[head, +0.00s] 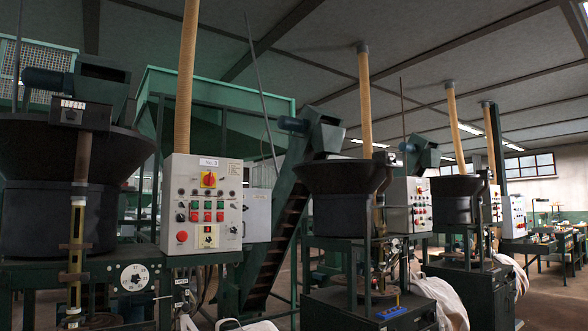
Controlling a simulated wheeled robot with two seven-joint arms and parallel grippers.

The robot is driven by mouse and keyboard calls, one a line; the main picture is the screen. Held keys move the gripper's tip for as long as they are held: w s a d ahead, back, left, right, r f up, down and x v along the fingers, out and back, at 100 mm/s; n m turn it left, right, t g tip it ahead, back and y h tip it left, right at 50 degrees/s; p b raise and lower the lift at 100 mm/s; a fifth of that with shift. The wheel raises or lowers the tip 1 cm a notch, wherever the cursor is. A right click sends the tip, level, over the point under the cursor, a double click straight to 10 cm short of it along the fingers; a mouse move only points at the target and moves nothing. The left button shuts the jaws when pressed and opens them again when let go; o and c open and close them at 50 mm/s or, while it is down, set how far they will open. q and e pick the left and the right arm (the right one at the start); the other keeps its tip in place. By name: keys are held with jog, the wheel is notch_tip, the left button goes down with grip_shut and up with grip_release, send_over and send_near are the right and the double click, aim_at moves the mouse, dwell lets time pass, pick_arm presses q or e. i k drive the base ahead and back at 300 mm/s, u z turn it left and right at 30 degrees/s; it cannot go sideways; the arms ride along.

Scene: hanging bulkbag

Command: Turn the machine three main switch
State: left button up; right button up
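The nearest machine's grey control box (203,208) stands left of centre and faces me at a slight angle. A white label (209,162) at its top seems to read "No. 3", but the print is small. Red buttons (208,210), small knobs and a round red stop button (182,237) sit lower on the panel. Neither of my grippers is in view, and nothing covers the switch.
A large dark bowl hopper (65,180) stands left of the box, with a white dial (134,277) below. A beige duct (187,75) rises behind the box. Similar machines with control boxes (409,204) stand farther right. White bags (440,300) hang low; open floor (555,295) lies at right.

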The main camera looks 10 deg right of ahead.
aim_at(208, 179)
jog(key=z, duration=0.85)
jog(key=i, duration=2.65)
jog(key=u, duration=1.7)
jog(key=i, duration=0.75)
jog(key=u, duration=0.7)
